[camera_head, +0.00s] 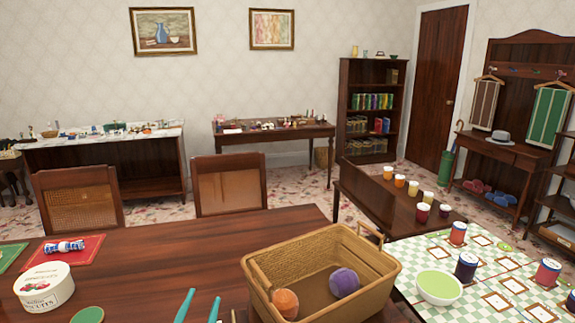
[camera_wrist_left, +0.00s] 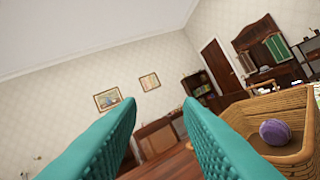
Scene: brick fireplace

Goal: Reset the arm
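My left gripper (camera_head: 200,300) shows as two teal fingertips at the bottom edge of the head view, left of the wicker basket. In the left wrist view its two fingers (camera_wrist_left: 160,102) stand apart with nothing between them, so it is open and empty. The wrist is tilted and looks across the room. The wicker basket (camera_head: 335,240) stands at the front and holds an orange ball (camera_head: 285,303) and a purple ball (camera_head: 344,282). The basket (camera_wrist_left: 300,105) and purple ball (camera_wrist_left: 275,132) also show right of the fingers. My right gripper is not in view.
A round biscuit tin (camera_head: 44,287) and a wrapped cracker on a red mat (camera_head: 65,262) lie on the table's left. A checked cloth (camera_head: 440,252) with jars and a green bowl (camera_head: 439,287) is at right. The table's middle (camera_head: 170,260) is clear.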

